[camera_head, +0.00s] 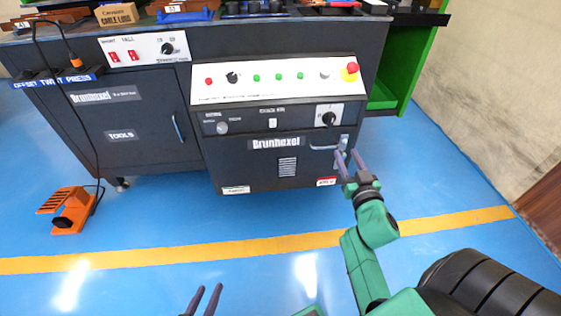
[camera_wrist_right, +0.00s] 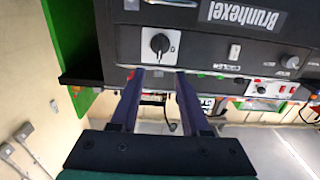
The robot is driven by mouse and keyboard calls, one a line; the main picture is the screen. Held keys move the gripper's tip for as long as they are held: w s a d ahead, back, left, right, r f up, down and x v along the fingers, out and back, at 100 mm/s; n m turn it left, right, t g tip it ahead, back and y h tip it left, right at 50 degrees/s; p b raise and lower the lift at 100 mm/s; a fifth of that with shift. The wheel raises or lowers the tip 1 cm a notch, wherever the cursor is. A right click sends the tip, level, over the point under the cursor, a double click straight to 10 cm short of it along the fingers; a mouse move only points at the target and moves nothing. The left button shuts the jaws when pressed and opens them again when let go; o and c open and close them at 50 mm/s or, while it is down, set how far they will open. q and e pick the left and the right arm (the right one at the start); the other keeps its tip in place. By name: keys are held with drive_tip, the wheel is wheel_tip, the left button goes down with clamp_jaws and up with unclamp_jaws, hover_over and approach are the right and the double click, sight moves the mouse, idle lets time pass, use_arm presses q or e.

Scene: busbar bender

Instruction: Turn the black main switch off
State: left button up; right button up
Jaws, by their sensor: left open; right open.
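The black main switch (camera_head: 329,118) is a round rotary knob on a white plate at the right of the machine's dark front panel. It also shows in the right wrist view (camera_wrist_right: 160,43), with its grip bar roughly upright there. The plate's marks are too small to read. My right gripper (camera_head: 349,156) is open and empty, below and a little right of the switch in the head view. In the wrist view its fingertips (camera_wrist_right: 159,73) lie on either side of the switch's line, apart from it. My left gripper (camera_head: 208,290) is open and empty at the bottom edge, far from the machine.
A metal latch or handle (camera_head: 343,143) sits just below the switch, close to my right fingers. The upper white panel (camera_head: 290,92) carries a red-yellow emergency button (camera_head: 350,71), green buttons and another black knob (camera_head: 232,77). An orange foot pedal (camera_head: 70,209) stands on open blue floor.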

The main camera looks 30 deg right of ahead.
sight(332, 123)
drive_tip(key=b+x, duration=0.2)
drive_tip(key=x, duration=1.3)
drive_tip(key=shift+r, duration=0.15)
use_arm(q)
drive_tip(key=f, duration=0.3)
drive_tip(key=shift+w+d+t, duration=0.15)
drive_tip(key=shift+w+t, duration=0.1)
drive_tip(key=shift+t, duration=0.05)
use_arm(e)
clamp_jaws()
